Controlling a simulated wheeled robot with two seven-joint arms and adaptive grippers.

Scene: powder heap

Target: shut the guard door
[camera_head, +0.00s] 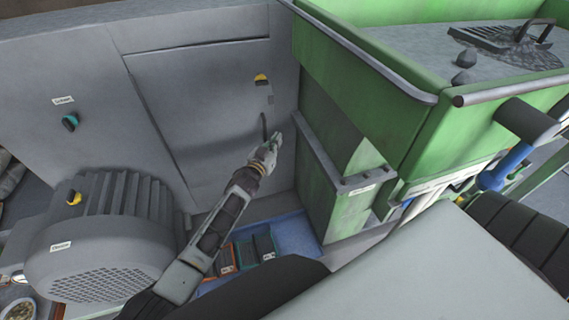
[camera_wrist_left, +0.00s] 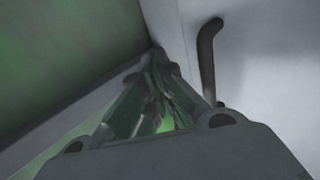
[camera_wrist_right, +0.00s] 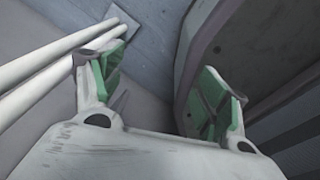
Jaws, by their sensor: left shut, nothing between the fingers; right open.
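The guard door (camera_head: 205,85) appears to be the grey panel in the grey wall, with a yellow knob near its upper right. I cannot tell whether it is fully closed. Its dark bar handle (camera_head: 263,127) stands near the right side and also shows in the left wrist view (camera_wrist_left: 207,60). My left gripper (camera_head: 275,143) is shut and empty, just beside the handle's lower end. I cannot tell whether they touch. My right gripper (camera_wrist_right: 165,78) is open and empty, and is outside the head view.
A green hopper (camera_head: 370,90) with grey powder stands right of the door. A green box (camera_head: 335,180) stands below it. A ribbed motor (camera_head: 100,235) is at lower left. A blue tray (camera_head: 290,235) lies on the floor. White pipes (camera_wrist_right: 50,65) run beside my right gripper.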

